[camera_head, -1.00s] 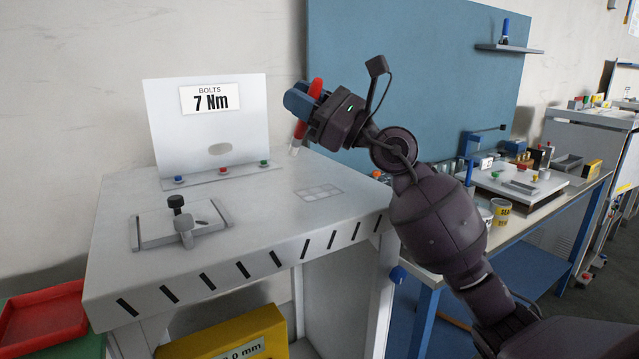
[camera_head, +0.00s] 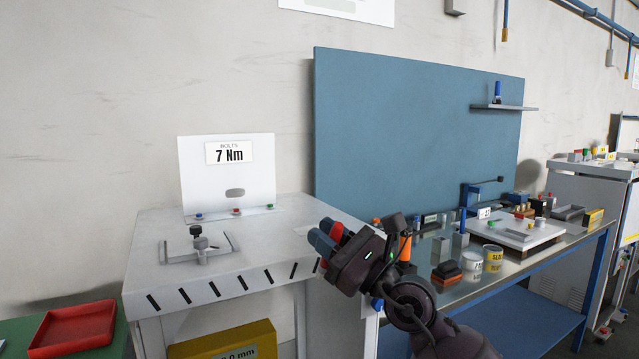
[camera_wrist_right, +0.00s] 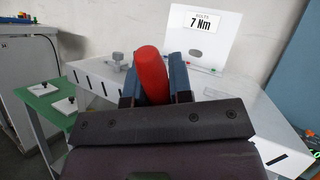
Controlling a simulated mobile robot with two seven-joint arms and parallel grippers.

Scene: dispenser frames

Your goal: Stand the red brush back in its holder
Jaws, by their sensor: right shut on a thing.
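My right gripper (camera_head: 328,240) is shut on the red brush in the head view, in front of the right edge of the white bench. The red brush (camera_head: 337,230) shows only as a short red piece between the blue fingers. In the right wrist view, the brush's rounded red handle (camera_wrist_right: 151,75) stands up between the two blue fingers (camera_wrist_right: 156,85); its lower end is hidden by the gripper. I cannot tell for sure which thing is the brush holder. A grey upright block (camera_head: 460,243) stands on the blue-legged bench. My left gripper is not in view.
The white bench (camera_head: 265,255) carries a clamp fixture (camera_head: 200,247) and a "7 Nm" panel (camera_head: 228,178). On the blue-legged bench (camera_head: 520,262) stand tins (camera_head: 472,263), a white board (camera_head: 512,232) and several small items. A red tray (camera_head: 75,325) lies at the lower left.

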